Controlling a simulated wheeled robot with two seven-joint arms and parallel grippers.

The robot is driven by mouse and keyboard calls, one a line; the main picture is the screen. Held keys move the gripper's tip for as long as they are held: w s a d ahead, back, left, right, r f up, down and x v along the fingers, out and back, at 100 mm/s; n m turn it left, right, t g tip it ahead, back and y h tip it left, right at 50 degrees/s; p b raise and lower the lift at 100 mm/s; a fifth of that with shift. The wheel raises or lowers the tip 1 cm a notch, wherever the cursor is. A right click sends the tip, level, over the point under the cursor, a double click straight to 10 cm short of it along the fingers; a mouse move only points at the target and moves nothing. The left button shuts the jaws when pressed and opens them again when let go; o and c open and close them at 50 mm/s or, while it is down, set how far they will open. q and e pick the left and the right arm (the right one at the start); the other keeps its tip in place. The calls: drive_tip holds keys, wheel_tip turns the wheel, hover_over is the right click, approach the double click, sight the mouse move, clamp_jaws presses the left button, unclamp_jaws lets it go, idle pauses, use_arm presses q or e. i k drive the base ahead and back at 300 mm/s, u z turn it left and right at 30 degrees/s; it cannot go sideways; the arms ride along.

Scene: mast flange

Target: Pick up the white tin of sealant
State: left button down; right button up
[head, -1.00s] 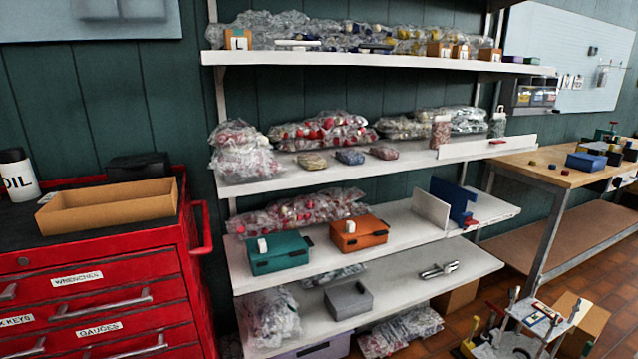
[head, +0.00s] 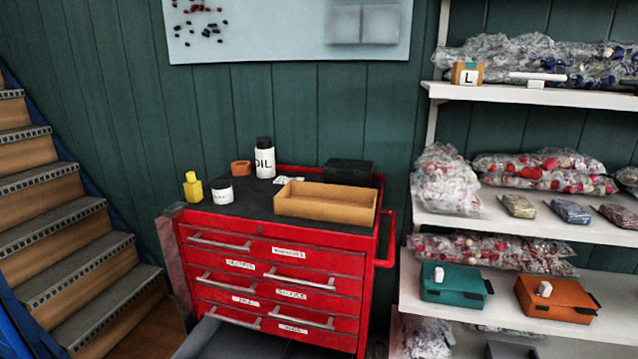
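A small white tin (head: 222,192) with dark lettering, too small to read for sure, stands upright on the dark top of the red tool cabinet (head: 275,247). It is near the cabinet's left side, between a yellow bottle (head: 193,188) and a taller white OIL bottle (head: 264,160) with a dark cap. Nothing covers its front. Neither of my grippers is in view.
An open tan tray (head: 326,202) and a black case (head: 348,172) take up the right of the cabinet top. A brown ring-shaped item (head: 241,167) lies behind the tin. Stairs (head: 60,230) rise at left; loaded shelves (head: 470,212) stand at right.

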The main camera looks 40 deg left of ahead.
sight(222, 189)
drive_tip(key=u, duration=1.75)
drive_tip(key=k, duration=1.15)
drive_tip(key=z, duration=0.85)
drive_tip(key=i, duration=1.6)
drive_tip(key=u, duration=0.35)
